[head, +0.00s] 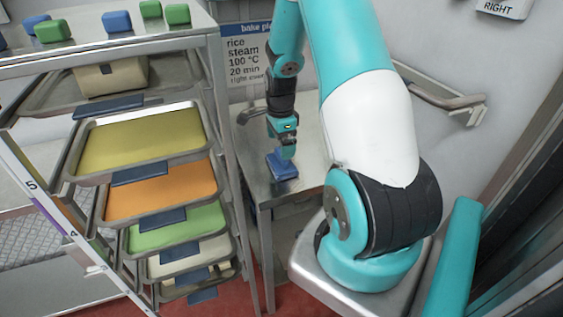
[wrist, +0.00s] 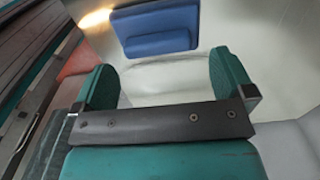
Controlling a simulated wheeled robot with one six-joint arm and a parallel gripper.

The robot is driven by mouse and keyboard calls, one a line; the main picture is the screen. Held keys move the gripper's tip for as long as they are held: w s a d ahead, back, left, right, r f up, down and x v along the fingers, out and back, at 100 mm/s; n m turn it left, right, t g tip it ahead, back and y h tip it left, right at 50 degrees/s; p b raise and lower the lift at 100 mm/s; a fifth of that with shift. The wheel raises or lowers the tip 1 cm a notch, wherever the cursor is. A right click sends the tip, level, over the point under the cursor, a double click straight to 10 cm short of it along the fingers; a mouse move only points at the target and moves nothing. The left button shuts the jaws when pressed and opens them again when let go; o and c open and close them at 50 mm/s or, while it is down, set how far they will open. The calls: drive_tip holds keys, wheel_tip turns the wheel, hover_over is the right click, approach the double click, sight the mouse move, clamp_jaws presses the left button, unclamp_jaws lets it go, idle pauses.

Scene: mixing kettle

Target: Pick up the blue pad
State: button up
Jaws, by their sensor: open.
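A blue pad (head: 282,167) lies on the steel table (head: 262,186), just below my gripper. My gripper (head: 286,150) points down over the table in the head view. In the wrist view its two green fingers (wrist: 172,75) are spread wide with nothing between them. In the head view the gripper partly covers the pad, and any touch between them cannot be told.
A rack at left holds several trays, including a yellow one (head: 143,139) and an orange one (head: 163,190). Blue and green blocks (head: 117,22) stand on its top. The rack's upright (head: 228,130) is close left of the table. A wall rail (head: 440,95) is at right.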

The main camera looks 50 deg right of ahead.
wheel_tip(320, 180, down, 5)
drive_tip(key=shift+s+r+p, duration=0.1)
drive_tip(key=shift+s+p, duration=0.05)
drive_tip(key=shift+p, duration=0.55)
drive_tip(key=c, duration=0.7)
drive_tip(key=shift+c, duration=0.2)
wheel_tip(320, 180, up, 20)
drive_tip(key=b, duration=0.2)
drive_tip(key=shift+o, duration=0.7)
drive_tip(key=shift+c, duration=0.2)
